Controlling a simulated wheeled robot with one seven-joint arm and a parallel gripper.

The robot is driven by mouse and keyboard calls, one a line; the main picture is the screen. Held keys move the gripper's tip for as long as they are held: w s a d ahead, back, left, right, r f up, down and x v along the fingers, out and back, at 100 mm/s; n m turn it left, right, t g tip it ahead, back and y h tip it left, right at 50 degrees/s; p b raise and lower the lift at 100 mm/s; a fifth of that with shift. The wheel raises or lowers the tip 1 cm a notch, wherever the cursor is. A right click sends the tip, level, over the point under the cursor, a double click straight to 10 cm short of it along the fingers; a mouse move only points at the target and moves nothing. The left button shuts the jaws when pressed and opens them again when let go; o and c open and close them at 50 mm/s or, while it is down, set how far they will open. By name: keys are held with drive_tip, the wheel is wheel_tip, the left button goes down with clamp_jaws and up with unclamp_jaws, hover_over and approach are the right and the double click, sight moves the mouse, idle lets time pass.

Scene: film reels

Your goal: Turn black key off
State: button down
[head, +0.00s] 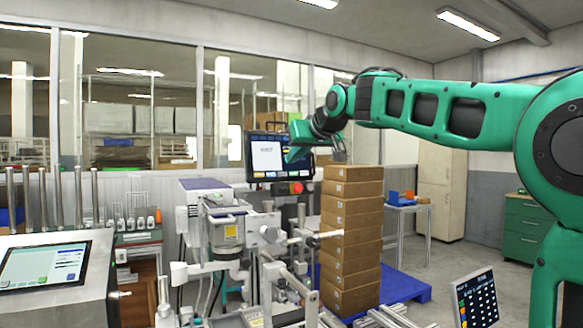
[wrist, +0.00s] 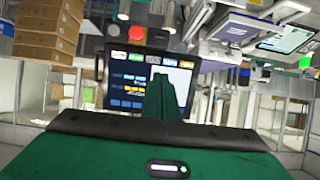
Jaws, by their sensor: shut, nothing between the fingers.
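A dark-framed control panel with a lit screen (head: 266,158) stands on the machine in the head view. A red button (head: 296,187) sits along its lower edge. A small dark knob (head: 280,188) beside the button may be the black key; its turn position is too small to tell. In the wrist view the panel screen (wrist: 125,85) appears upside down, with the red button (wrist: 137,33) above it and a dark knob (wrist: 159,36) to its right. My green gripper (head: 297,153) is shut and empty, in front of the screen's right part, apart from the knob.
A tall stack of cardboard boxes (head: 350,230) on a blue pallet (head: 400,287) stands just right of the panel. Machine parts (head: 228,235) fill the space below and left of it. Another touchscreen (head: 45,265) is at lower left.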

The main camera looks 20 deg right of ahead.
hover_over(283, 190)
drive_tip(key=s, duration=0.3)
drive_tip(key=f, duration=0.3)
drive_tip(key=shift+a+f, duration=0.15)
drive_tip(key=shift+a, duration=0.2)
drive_tip(key=shift+w+f, duration=0.1)
drive_tip(key=shift+f, duration=0.8)
drive_tip(key=shift+s+f, duration=0.25)
drive_tip(key=shift+f, duration=0.95)
drive_tip(key=shift+a, duration=0.15)
drive_tip(key=shift+n, duration=0.3)
